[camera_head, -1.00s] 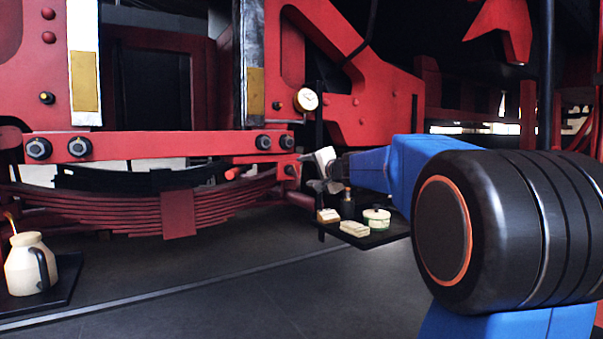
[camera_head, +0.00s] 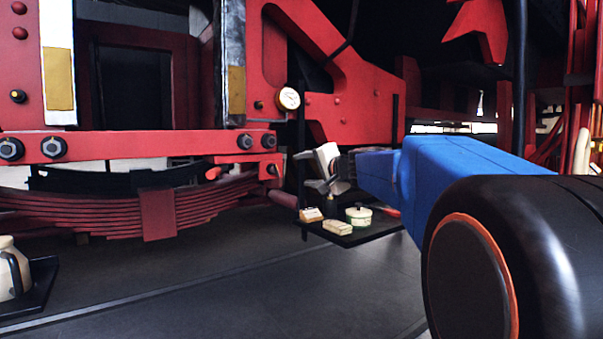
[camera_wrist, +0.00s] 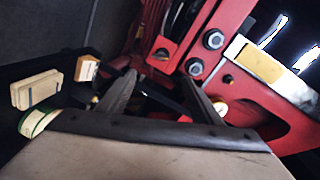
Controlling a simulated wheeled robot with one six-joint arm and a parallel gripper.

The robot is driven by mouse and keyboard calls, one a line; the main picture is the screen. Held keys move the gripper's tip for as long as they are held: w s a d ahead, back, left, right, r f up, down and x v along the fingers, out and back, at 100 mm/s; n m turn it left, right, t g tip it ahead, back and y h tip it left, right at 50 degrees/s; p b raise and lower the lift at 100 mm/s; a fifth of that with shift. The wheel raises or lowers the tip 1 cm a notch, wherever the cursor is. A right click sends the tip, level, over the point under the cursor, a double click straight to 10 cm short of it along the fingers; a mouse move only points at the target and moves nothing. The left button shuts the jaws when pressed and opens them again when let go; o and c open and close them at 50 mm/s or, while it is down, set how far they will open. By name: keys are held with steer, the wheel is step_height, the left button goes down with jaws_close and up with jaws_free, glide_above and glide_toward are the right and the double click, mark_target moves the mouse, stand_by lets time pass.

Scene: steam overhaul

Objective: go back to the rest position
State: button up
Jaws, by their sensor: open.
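My gripper (camera_head: 308,171) hangs in front of the red locomotive frame, above the small dark shelf (camera_head: 352,240), at the end of my blue arm. Its jaws are apart with nothing between them. In the wrist view the two dark fingers of my gripper (camera_wrist: 160,84) are spread, with dark and red machinery beyond. The arm is still stretched out forward from the body.
On the shelf are a small tan box (camera_head: 311,215), a cream block (camera_head: 338,227) and a round green-and-cream tin (camera_head: 359,216). A pressure gauge (camera_head: 288,98) is close behind the gripper. A cream jug (camera_head: 12,270) stands at left. The floor (camera_head: 230,290) in front is clear.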

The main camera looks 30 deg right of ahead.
steer(key=shift+a, duration=0.1)
steer(key=s+a+f+n+g+y, duration=0.2)
steer(key=s+a+f+n+g, duration=0.15)
steer(key=s+a+f, duration=0.55)
steer(key=s+a+f+n+g+y, duration=0.25)
steer(key=s+a+f+n, duration=0.3)
steer(key=a+f, duration=0.65)
steer(key=s+a+f+n+g+h, duration=0.1)
steer(key=s+f+n+g+h, duration=0.3)
steer(key=s+f, duration=1.2)
steer(key=s+n+g, duration=0.1)
steer(key=s, duration=0.3)
steer(key=shift+f+g, duration=0.2)
steer(key=shift+g, duration=0.2)
